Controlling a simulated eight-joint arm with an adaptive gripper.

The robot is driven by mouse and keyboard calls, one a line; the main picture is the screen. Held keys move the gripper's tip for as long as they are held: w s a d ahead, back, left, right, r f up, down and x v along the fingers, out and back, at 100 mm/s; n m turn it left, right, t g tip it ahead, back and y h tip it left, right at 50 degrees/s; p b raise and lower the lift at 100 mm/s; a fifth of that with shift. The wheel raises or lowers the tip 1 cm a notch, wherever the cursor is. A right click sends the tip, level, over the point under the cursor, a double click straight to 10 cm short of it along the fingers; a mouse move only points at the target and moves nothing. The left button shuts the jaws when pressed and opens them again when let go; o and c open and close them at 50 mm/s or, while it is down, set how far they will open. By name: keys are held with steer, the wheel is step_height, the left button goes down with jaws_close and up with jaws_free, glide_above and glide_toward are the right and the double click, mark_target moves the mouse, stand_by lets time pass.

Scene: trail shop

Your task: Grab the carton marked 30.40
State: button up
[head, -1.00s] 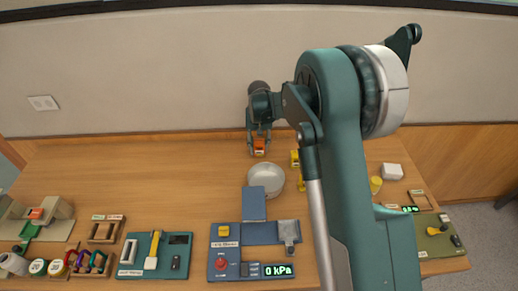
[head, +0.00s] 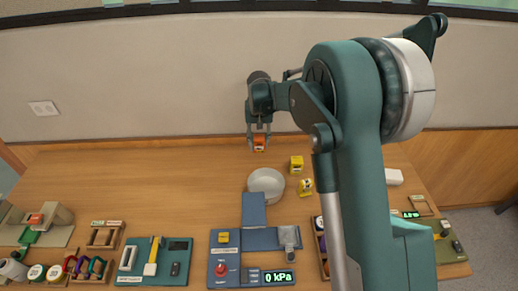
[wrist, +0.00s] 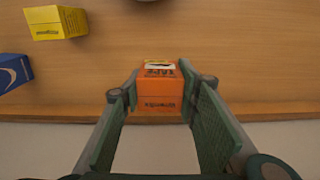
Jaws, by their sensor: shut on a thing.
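An orange carton (head: 259,143) with a tape label is between the fingers of my gripper (head: 259,139) near the back of the wooden counter. In the wrist view, my gripper (wrist: 163,90) is shut on this orange carton (wrist: 158,100), a finger on either side. Small print shows on its faces, but I cannot read a 30.40 mark. A yellow carton (head: 296,164) stands to its right; it also shows in the wrist view (wrist: 56,22). A blue carton (wrist: 12,72) shows at the wrist view's left edge. I cannot read their numbers.
A pressure device (head: 225,265), tool tray (head: 153,262) and racks line the front. The wall is close behind; the counter's left middle is clear.

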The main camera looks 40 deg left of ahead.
mark_target(259, 138)
steer(key=shift+r, duration=1.8)
steer(key=shift+d, duration=0.1)
